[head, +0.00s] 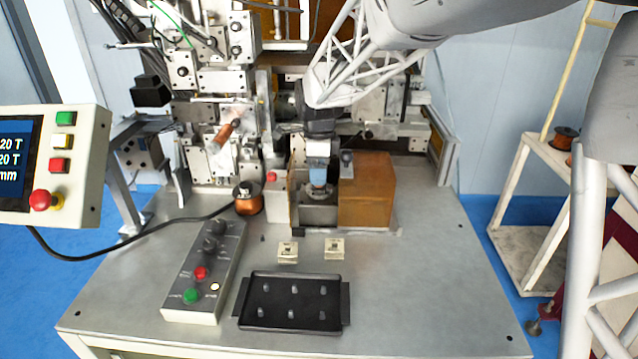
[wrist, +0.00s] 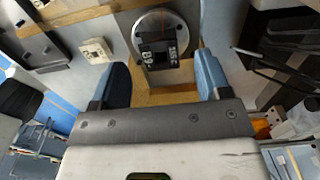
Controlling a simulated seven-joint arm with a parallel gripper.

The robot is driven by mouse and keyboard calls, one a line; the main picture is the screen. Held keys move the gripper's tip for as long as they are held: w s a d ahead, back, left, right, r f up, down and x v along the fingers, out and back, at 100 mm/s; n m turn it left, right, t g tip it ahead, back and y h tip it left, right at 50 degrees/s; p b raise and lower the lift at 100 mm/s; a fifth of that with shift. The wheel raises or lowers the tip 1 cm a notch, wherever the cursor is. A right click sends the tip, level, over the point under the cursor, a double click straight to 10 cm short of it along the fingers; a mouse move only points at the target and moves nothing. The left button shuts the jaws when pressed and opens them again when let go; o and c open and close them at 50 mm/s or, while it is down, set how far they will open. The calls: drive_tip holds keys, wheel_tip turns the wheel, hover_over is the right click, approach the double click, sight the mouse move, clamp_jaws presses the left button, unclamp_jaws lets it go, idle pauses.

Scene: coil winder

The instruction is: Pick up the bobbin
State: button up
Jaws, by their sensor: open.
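A small dark, square bobbin-like part (wrist: 158,55) sits on a round silver disc (wrist: 143,27) in the wrist view. My gripper (wrist: 162,82) is open, with its blue fingers apart and the dark part in the gap ahead of them. I see no contact, and the fingers look empty. In the head view my gripper (head: 318,178) points down at the machine, beside the brown block. The dark part is hidden there by the gripper and fixture. Two small cream square pieces (head: 287,252) (head: 334,248) lie on the table in front.
The brown block (head: 367,190) stands close on the gripper's right. A copper wire spool (head: 248,198) stands to the left. A black tray (head: 290,303) with several small pegs and a button panel (head: 206,270) are at the front. The table's right side is clear.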

drive_tip(key=shift+f, duration=1.75)
drive_tip(key=c, duration=1)
drive_tip(key=shift+r, duration=0.1)
wheel_tip(320, 180, up, 10)
